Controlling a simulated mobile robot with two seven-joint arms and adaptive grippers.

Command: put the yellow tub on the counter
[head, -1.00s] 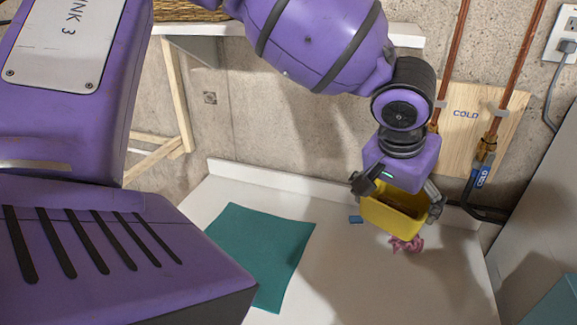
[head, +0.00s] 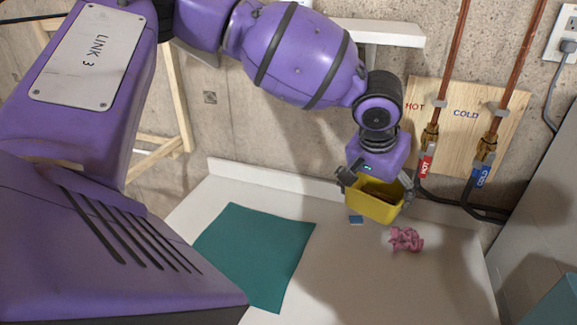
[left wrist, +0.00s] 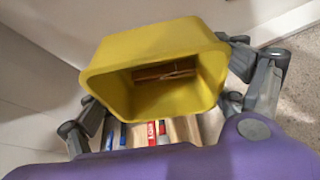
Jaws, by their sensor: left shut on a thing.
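The yellow tub (head: 374,203) is held by my left gripper (head: 376,192) above the back of the white counter (head: 350,280). The gripper's fingers are shut on opposite sides of the tub. In the left wrist view the yellow tub (left wrist: 155,60) fills the middle, its opening toward the camera, with something brown inside. My left gripper's fingers (left wrist: 165,90) show on both sides of it. The tub's underside and its exact height above the counter cannot be told. My right gripper is not in view.
A blue-green cloth (head: 256,255) lies flat on the counter's left part. A crumpled pink thing (head: 406,239) and a small blue piece (head: 356,219) lie below the tub. Hot and cold pipes (head: 430,140) with dark hoses run behind. The front right counter is clear.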

